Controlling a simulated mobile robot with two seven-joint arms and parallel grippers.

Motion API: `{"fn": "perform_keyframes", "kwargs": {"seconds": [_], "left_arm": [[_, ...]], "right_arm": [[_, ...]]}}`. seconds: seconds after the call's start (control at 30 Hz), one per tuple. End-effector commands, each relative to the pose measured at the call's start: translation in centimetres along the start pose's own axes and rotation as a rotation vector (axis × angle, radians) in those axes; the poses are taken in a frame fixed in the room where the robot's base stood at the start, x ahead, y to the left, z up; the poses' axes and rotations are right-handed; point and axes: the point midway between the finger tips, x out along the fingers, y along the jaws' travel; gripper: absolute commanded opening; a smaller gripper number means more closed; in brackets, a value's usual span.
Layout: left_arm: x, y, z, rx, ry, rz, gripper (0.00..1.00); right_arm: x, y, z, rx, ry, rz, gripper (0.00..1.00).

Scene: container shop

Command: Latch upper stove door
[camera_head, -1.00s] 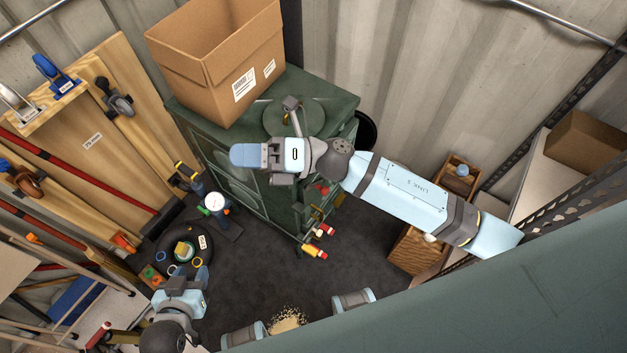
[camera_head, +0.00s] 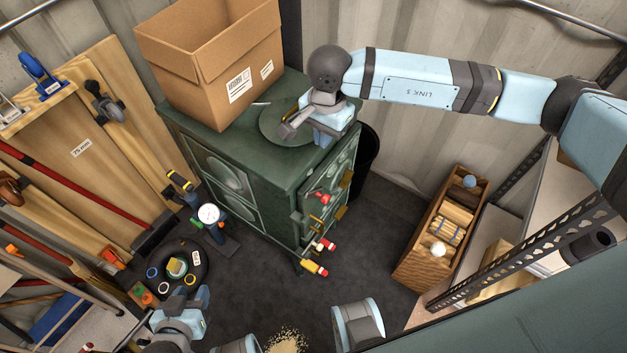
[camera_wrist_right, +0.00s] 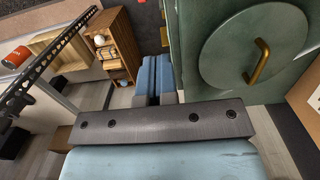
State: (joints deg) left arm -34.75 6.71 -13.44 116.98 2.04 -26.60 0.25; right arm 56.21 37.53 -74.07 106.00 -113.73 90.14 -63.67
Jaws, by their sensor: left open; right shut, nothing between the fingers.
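The green stove (camera_head: 235,190) stands mid-picture in the head view, its front with the doors turned right and seen steeply. The upper stove door (camera_head: 343,166) is partly overhung by my right gripper. A red-tipped handle (camera_head: 319,197) and brass fittings (camera_head: 346,179) stick out from the front; I cannot tell whether the door is fully closed. My right gripper (camera_head: 326,138) is shut and empty, at the stove's top front edge. In the right wrist view its blue fingers (camera_wrist_right: 156,78) lie together beside the stove top. My left gripper (camera_head: 188,299) is open at the lower left, away from the stove.
A cardboard box (camera_head: 215,70) and a round lid with a brass handle (camera_wrist_right: 260,60) are on the stove top. A wooden crate (camera_head: 440,230) stands right, by a metal shelf. Dark floor is clear between stove and crate.

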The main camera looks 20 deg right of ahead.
Motion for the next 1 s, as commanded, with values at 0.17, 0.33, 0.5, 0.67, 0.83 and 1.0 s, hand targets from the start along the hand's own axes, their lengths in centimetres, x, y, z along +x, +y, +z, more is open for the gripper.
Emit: {"fn": "perform_keyframes", "kwargs": {"seconds": [0.17,0.33,0.5,0.67,0.83,1.0], "left_arm": [[0.0,-0.2,0.1,0.007,-0.001,-0.001,0.43],[-0.1,-0.4,0.1,0.015,-0.001,-0.002,0.43],[-0.2,-0.5,-0.1,0.016,0.001,-0.003,0.43],[-0.2,-0.4,-0.2,0.015,0.002,-0.003,0.43],[-0.4,-0.3,-0.4,0.013,0.004,-0.003,0.43],[-0.4,-0.1,-0.5,0.012,0.005,-0.003,0.43]], "right_arm": [[0.3,0.0,0.1,0.001,-0.003,0.0,0.0],[2.5,0.0,0.2,0.002,-0.005,0.003,0.0],[6.1,0.1,0.2,0.002,-0.006,0.003,0.0],[9.5,0.0,0.2,0.003,-0.006,0.002,0.0],[11.6,0.0,1.8,0.0,-0.007,0.0,0.0],[12.7,0.0,2.7,0.001,-0.006,-0.001,0.0]]}}
